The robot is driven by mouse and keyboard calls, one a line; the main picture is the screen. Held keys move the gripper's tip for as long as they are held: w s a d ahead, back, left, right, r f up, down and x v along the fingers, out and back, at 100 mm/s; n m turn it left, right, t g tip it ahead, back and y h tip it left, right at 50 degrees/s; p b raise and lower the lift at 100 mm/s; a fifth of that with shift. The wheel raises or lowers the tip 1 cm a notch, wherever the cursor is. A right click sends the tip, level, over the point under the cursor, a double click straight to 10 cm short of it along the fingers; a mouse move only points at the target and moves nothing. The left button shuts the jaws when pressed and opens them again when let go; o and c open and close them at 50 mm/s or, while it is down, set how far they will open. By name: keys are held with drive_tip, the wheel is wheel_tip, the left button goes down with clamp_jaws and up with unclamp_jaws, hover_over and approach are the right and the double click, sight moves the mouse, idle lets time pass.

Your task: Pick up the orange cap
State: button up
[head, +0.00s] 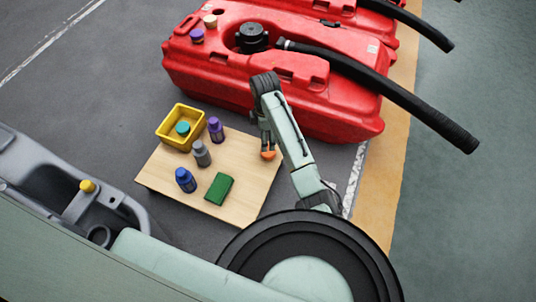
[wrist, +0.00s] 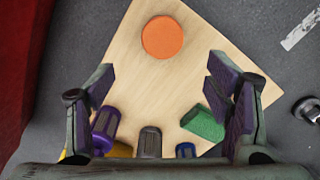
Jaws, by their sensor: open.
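The orange cap (head: 268,155) is a small round disc near the right edge of the low wooden board in the head view. In the wrist view the orange cap (wrist: 162,37) lies at the top centre, a little beyond the fingertips. My gripper (head: 266,140) points down close above the cap in the head view, and I cannot tell there whether it touches. In the wrist view my gripper (wrist: 158,80) has its two fingers spread wide with nothing between them.
The wooden board (head: 240,208) also holds a yellow bin (head: 163,127) with a teal cap (head: 183,128), a purple bottle (head: 216,131), a grey bottle (head: 201,154), a blue bottle (head: 186,181) and a green sponge (head: 219,189). A red tank (head: 215,75) with a black hose stands behind.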

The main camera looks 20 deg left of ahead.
sight(268, 153)
wheel_tip(268, 153, down, 6)
drive_tip(key=shift+d+r+b, duration=0.15)
drive_tip(key=shift+r+b, duration=0.1)
drive_tip(key=shift+b, duration=0.2)
drive_tip(key=f, duration=0.1)
drive_tip(key=f+b, duration=0.1)
drive_tip(key=f, duration=0.3)
drive_tip(key=shift+d, duration=0.25)
drive_tip(key=c, duration=1)
drive_tip(key=shift+r, duration=0.1)
